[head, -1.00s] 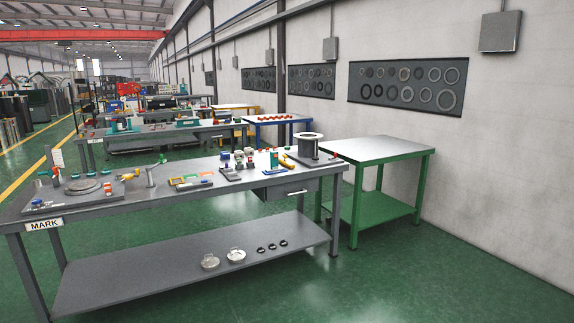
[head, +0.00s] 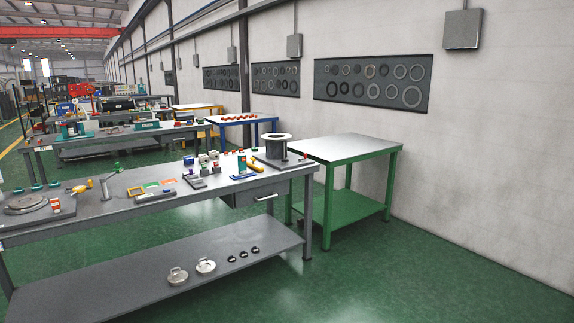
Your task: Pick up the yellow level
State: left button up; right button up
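Several small yellow things lie on the long grey workbench (head: 95,224). A yellow elongated thing (head: 256,164) rests close to the left of the grey flanged cylinder (head: 279,147). A yellow tool-like thing (head: 79,188) lies farther left, near a round grey disc (head: 26,203). They are too small to tell which one is the level. Neither of my grippers shows in the head view.
A green-framed table (head: 345,148) with a bare top stands right of the workbench, by the wall. The workbench's lower shelf (head: 110,282) holds lidded round parts and small black rings. A blue-framed table (head: 238,120) stands behind. Green floor is clear at front right.

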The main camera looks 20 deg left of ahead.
aim_at(259, 169)
jog(key=i+j+z, duration=0.1)
jog(key=j, duration=0.25)
jog(key=i+j, duration=0.25)
jog(key=i+j+z, duration=0.15)
jog(key=j, duration=0.3)
jog(key=i+j+z, duration=0.1)
jog(key=j, duration=0.3)
jog(key=i+j+z, duration=0.1)
jog(key=i+j, duration=0.15)
jog(key=j, duration=0.15)
jog(key=i+j, duration=0.1)
jog(key=j, duration=0.3)
jog(key=z, duration=0.05)
